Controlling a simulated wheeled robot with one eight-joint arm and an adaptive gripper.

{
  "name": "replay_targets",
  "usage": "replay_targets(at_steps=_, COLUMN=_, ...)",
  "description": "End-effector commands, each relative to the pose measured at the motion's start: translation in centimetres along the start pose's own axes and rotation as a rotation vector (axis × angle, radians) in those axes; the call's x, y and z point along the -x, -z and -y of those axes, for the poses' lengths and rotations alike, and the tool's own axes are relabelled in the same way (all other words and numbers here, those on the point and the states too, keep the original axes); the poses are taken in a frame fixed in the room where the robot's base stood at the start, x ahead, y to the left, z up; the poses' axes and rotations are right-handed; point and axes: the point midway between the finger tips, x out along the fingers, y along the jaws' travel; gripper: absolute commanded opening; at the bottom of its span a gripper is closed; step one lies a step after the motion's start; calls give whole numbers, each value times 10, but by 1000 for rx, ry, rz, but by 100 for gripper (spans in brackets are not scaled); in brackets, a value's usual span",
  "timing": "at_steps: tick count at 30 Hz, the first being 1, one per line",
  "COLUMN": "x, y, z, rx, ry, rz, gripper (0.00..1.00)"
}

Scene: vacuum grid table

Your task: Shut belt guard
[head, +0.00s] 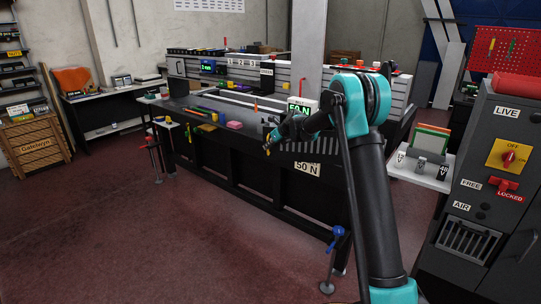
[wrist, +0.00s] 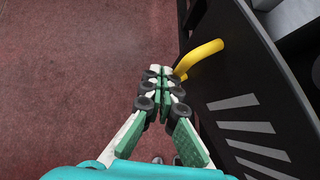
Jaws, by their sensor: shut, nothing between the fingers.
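A black slotted panel (wrist: 238,112), which looks like the belt guard, fills the right side of the wrist view. A curved yellow handle (wrist: 200,57) sticks out from it. In the head view the slotted panel (head: 318,147) shows at the front of the table, partly behind my arm. My gripper (wrist: 155,88) is shut and empty, with its fingertips just short of the handle's free end in the picture. I cannot tell whether they touch. In the head view my gripper (head: 272,142) is small and dark near the panel's left end. How far the panel stands open is unclear.
A grey control cabinet (head: 480,190) and a white shelf (head: 425,177) stand at right. The red floor at left is clear.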

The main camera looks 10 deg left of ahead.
Motion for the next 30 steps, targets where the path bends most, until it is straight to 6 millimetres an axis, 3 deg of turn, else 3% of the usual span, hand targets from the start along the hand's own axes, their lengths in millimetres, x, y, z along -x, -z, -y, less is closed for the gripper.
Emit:
replay_targets(at_steps=6, x=-30, y=-29, z=48, rx=-2, ry=0, rz=0, gripper=0)
replay_targets(at_steps=15, x=-57, y=-56, z=108, rx=-1, ry=1, rz=0, gripper=0)
replay_targets(at_steps=24, x=-70, y=-69, z=149, rx=-59, ry=60, rz=0, gripper=0)
replay_targets(at_steps=30, x=-73, y=-73, z=163, rx=-87, ry=88, rz=0, gripper=0)
